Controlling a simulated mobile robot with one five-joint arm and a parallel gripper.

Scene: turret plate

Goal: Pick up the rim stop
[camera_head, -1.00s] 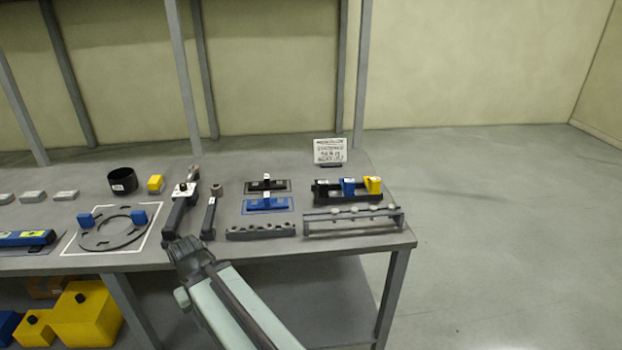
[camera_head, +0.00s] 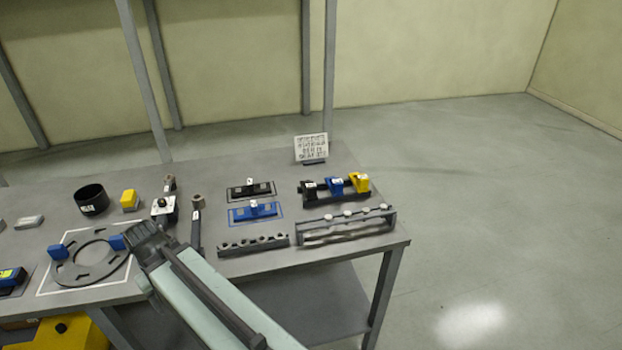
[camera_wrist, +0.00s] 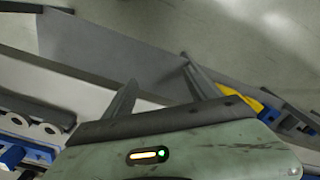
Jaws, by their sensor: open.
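No label reads clearly as the rim stop. Two blue blocks sit on the rim of the dark grey ring plate (camera_head: 84,272) at the left: a left block (camera_head: 58,252) and a right block (camera_head: 117,242). A blue block (camera_head: 336,185) and a yellow block (camera_head: 359,181) stand on a black rack (camera_head: 311,194) at the right. My gripper (camera_head: 145,238) is above the bench's front part, just right of the ring plate, and hides some of the bench. In the wrist view my gripper (camera_wrist: 160,72) has its two fingers apart with nothing between them.
A dark grey rail (camera_head: 253,245) and a long grey frame (camera_head: 345,226) lie along the front right edge. A black cup (camera_head: 92,200), a yellow block (camera_head: 130,200), a dark handled tool (camera_head: 196,222) and a white sign (camera_head: 311,148) stand on the bench. Open floor lies right.

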